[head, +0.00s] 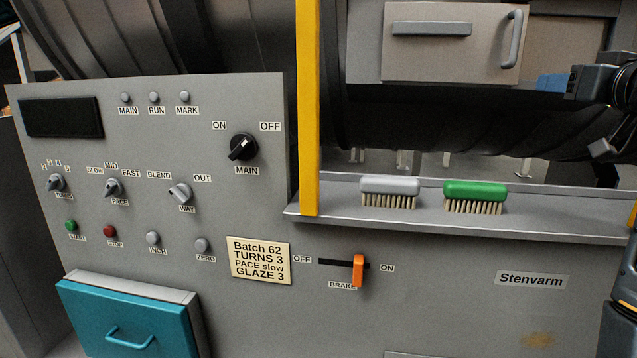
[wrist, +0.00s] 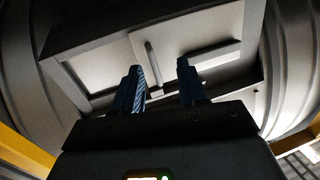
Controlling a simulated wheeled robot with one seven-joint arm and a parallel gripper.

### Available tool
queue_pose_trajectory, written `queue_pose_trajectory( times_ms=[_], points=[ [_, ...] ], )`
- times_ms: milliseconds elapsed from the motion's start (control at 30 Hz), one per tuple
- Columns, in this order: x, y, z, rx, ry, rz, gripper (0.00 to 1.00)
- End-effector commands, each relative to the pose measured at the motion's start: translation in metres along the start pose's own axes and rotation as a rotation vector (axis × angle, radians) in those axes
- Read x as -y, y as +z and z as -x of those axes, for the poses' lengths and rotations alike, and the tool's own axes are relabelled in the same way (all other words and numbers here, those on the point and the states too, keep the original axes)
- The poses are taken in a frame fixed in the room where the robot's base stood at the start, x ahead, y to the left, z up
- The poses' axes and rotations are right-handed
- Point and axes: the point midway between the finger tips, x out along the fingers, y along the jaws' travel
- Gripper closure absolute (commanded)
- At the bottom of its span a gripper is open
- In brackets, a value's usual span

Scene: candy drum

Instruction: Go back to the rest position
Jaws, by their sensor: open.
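My gripper shows in the wrist view (wrist: 160,85) with its two blue fingers apart and nothing between them. Beyond the fingers is the drum's hatch door (wrist: 205,55) with its bar handle; I cannot tell the exact gap. In the head view, part of my gripper (head: 556,84) shows at the right edge, just right of the hatch door (head: 450,55). The hatch door looks shut on the drum, with a flat bar and an upright handle (head: 514,40).
A ledge (head: 420,226) holds a grey brush (head: 390,187) and a green brush (head: 475,191). A yellow post (head: 308,110) stands left of it. The control panel (head: 200,100) has knobs, buttons and a batch card (head: 259,260). An orange brake lever (head: 358,270) and a teal drawer (head: 130,325) sit below.

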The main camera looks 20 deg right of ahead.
Motion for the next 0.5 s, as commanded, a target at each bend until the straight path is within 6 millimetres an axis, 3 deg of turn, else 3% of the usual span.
queue_pose_trajectory(
  times_ms=[267,500],
  points=[
    [0.04,0.119,-0.001,0.047,-0.01,-0.049,0.58],
    [0.079,0.217,0.026,0.083,-0.017,-0.067,0.58]
  ],
)
